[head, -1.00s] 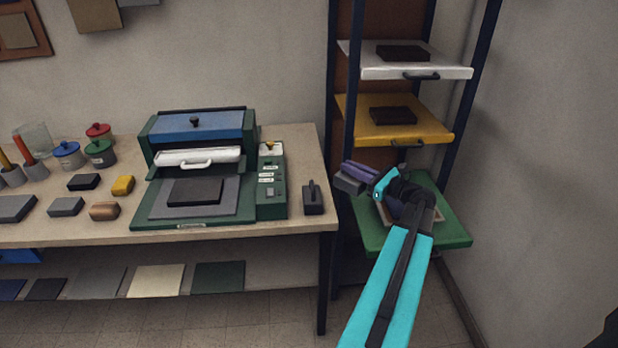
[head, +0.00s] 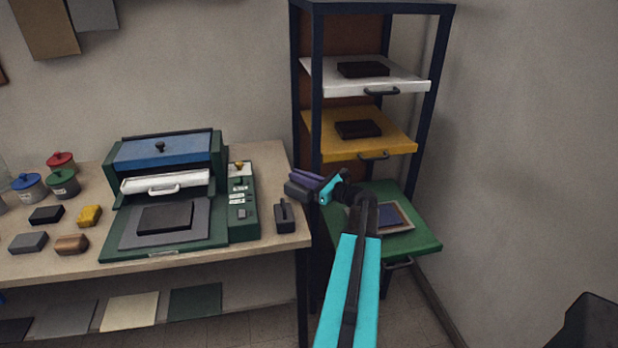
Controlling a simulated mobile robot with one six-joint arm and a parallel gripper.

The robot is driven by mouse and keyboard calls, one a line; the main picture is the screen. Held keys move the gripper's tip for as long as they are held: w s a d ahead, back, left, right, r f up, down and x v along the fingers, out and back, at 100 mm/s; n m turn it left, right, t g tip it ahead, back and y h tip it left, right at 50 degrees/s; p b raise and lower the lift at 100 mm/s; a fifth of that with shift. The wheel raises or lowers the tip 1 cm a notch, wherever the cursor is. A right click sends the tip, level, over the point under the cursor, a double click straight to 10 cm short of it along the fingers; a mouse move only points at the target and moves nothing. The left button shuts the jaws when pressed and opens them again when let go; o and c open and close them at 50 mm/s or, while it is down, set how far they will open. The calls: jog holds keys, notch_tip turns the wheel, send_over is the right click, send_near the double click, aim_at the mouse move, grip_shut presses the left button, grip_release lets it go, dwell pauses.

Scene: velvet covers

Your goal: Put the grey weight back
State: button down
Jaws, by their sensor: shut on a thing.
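The fingers partly cover the weight. On the green shelf lies a pale-framed piece with a dark blue middle (head: 395,217), partly hidden by my arm. A dark weight with a handle (head: 285,217) stands on the bench just below and left of my gripper.
The rack's yellow shelf (head: 395,147) and white shelf (head: 410,87) each bear a dark block. A green press (head: 165,195) fills the bench (head: 270,160) middle. Small blocks, including a grey one (head: 28,243), and lidded pots stand left. A rack post (head: 316,200) stands behind my gripper.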

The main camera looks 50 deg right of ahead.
jog(key=w+p, duration=0.2)
jog(key=w, duration=0.6)
jog(key=shift+w+a+r, duration=0.2)
jog(key=shift+w+a, duration=0.15)
jog(key=shift+w+p, duration=0.1)
jog(key=shift+p, duration=0.2)
jog(key=shift+w+f+p, duration=0.25)
jog(key=shift+f+p, duration=0.25)
jog(key=shift+f, duration=0.4)
jog(key=shift+w+f+p, duration=0.25)
jog(key=shift+f+p, duration=0.25)
jog(key=shift+f, duration=0.35)
jog(key=shift+f, duration=0.1)
jog(key=c, duration=2.2)
grip_release()
jog(key=shift+f, duration=0.25)
jog(key=o, duration=0.4)
jog(key=shift+a+r, duration=0.1)
jog(key=shift+r, duration=0.1)
